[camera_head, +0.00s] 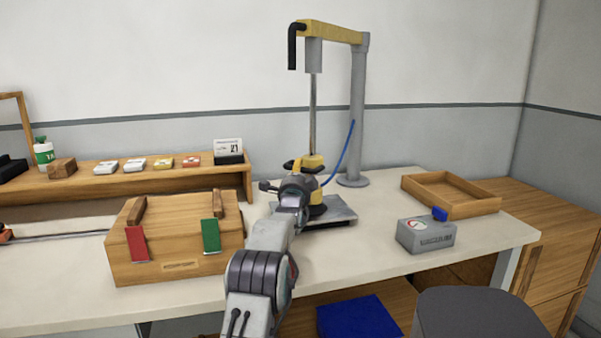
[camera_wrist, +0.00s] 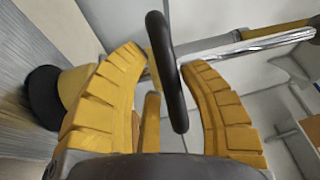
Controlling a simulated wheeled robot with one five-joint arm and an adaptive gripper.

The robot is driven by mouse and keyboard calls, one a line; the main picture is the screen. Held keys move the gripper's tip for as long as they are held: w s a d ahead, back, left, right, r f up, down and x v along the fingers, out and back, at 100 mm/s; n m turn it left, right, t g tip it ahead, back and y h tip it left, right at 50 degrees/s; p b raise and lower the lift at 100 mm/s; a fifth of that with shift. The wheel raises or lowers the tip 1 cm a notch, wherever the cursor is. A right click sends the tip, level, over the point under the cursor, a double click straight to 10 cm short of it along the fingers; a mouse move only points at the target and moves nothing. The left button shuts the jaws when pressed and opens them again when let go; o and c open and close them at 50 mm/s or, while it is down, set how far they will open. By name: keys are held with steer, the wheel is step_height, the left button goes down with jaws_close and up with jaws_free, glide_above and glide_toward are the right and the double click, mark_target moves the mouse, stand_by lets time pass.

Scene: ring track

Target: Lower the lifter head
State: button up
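The lifter stands at the back of the table, with a grey post (camera_head: 358,110), a yellow top beam (camera_head: 330,32) and a chrome rod hanging down. The yellow lifter head (camera_head: 313,160) is at the rod's lower end, above a grey plate (camera_head: 340,212). Its black handle ring (camera_wrist: 166,70) runs between my fingers in the wrist view.
A wooden box (camera_head: 175,250) with red and green tabs stands left of my arm. A grey gauge box (camera_head: 426,236) and an open wooden tray (camera_head: 470,207) are on the right. A wooden shelf (camera_head: 120,184) with small items runs along the back left.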

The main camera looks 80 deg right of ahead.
steer(key=shift+o, duration=1.4)
steer(key=shift+r, duration=0.15)
steer(key=shift+a, duration=0.1)
steer(key=shift+a, duration=0.15)
steer(key=a+f, duration=0.2)
steer(key=a, duration=0.9)
steer(key=shift+a, duration=0.2)
steer(key=shift+a+f, duration=0.1)
